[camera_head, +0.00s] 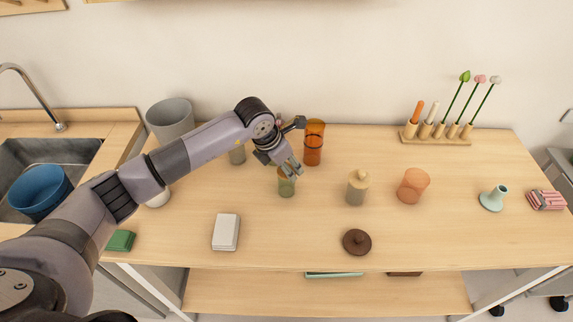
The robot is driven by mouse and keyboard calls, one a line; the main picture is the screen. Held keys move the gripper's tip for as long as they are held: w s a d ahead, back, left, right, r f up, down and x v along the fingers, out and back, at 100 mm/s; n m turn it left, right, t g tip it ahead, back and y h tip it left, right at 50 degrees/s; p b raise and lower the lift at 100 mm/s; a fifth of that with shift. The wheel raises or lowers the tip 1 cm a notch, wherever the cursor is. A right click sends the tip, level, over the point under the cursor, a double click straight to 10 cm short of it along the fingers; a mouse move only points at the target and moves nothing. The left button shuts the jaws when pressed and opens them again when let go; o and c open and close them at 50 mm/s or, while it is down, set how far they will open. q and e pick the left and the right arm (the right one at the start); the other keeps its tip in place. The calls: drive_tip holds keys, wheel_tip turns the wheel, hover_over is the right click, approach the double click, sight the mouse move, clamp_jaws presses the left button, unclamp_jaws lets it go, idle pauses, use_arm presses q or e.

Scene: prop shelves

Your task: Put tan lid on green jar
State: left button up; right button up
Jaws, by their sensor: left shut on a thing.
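The green jar (286,188) is a small translucent cup standing on the wooden table, left of the middle. My left gripper (290,169) points down at its top. Its fingers are shut at the jar's rim and hide part of the rim. A tan lid (358,177) with a round knob sits on a grey-beige jar (356,194), to the right of the green jar. My right gripper is not in view.
A tall amber jar (314,143) stands close behind my left gripper. An orange cup (413,185) stands right of the tan-lidded jar. A dark brown lid (357,242) and a white box (226,232) lie in front. The front middle is mostly clear.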

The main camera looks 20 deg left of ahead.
use_arm(q)
drive_tip(key=shift+f+b, duration=0.15)
drive_tip(key=shift+b, duration=0.2)
idle(0.4)
drive_tip(key=o, duration=1)
drive_tip(key=v, duration=1.2)
